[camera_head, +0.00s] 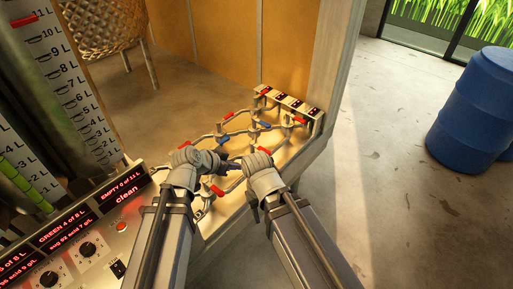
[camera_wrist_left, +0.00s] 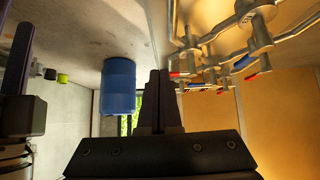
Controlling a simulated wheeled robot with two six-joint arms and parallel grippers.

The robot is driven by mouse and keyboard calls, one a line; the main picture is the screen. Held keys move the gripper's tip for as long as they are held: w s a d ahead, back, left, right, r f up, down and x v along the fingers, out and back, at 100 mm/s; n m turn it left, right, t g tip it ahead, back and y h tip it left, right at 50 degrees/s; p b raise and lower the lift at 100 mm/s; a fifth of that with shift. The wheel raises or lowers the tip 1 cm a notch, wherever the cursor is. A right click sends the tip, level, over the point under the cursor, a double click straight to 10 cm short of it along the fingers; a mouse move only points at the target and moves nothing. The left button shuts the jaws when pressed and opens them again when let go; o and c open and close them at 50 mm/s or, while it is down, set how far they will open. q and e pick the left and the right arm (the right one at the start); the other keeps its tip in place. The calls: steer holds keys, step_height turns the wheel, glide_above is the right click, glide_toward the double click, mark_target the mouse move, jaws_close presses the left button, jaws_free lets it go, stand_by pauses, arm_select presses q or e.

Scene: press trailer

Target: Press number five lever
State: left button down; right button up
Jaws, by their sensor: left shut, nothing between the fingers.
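A grid of metal pipes (camera_head: 254,133) carries several small levers, some red and some blue. A red lever (camera_head: 217,191) sits just below my left gripper (camera_head: 233,166). Another red lever (camera_head: 265,149) is beside my right wrist, and a blue lever (camera_head: 265,124) is near the grid's middle. I cannot read which lever is number five. My left gripper is shut and empty over the near pipes. Its closed fingers show in the left wrist view (camera_wrist_left: 160,100), left of the red and blue levers. My right gripper is mostly hidden by its wrist, over the near right edge.
A panel with red displays and knobs (camera_head: 88,249) and marked level gauges (camera_head: 80,90) stand at left. A small numbered box (camera_head: 287,102) is at the grid's far end. A blue barrel (camera_head: 472,115) stands on open floor at right.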

mark_target(259, 148)
arm_select(q)
steer(key=shift+w+a+r+t, duration=0.15)
steer(key=shift+w+r+t, duration=0.15)
steer(key=shift+w+r, duration=0.45)
steer(key=shift+f, duration=0.1)
steer(key=w+d+r+b+x, duration=0.1)
steer(key=b+x, duration=0.5)
steer(key=x, duration=0.7)
steer(key=shift+d+r, duration=0.2)
steer(key=shift+r, duration=0.4)
